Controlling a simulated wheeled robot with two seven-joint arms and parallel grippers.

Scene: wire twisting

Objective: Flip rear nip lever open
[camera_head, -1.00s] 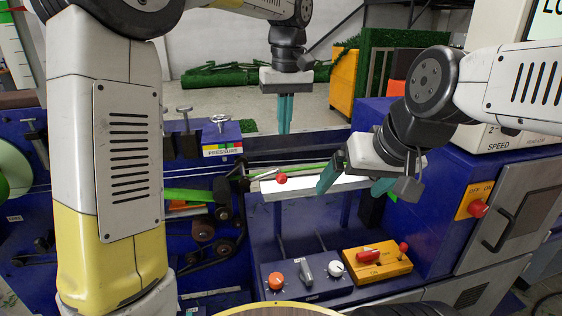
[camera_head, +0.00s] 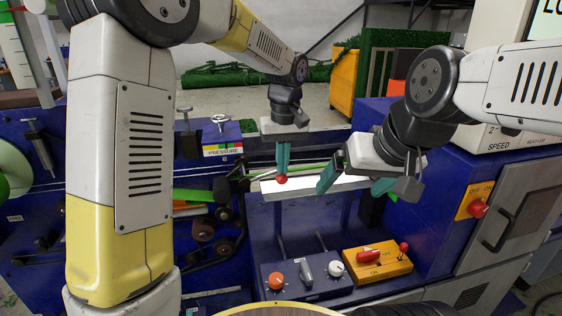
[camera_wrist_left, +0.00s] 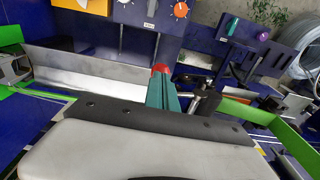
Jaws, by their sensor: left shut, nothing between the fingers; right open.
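The lever with a red ball knob (camera_head: 282,180) lies nearly level over the bright metal plate, its thin rod running left from the knob. My left gripper (camera_head: 283,158) points down with its green fingers shut and empty. The fingertips are right at the knob, just above or behind it; I cannot tell whether they touch. In the left wrist view the red knob (camera_wrist_left: 161,69) shows just past the tips of the shut fingers (camera_wrist_left: 161,88). My right gripper (camera_head: 353,185) is open and empty, to the right of the knob.
The bright plate (camera_head: 315,187) lies under both grippers. A panel with an orange knob (camera_head: 276,281) and a yellow box with red levers (camera_head: 377,262) stand in front. The pressure block (camera_head: 222,150) with its screw handles is to the left. The blue cabinet (camera_head: 440,215) stands right.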

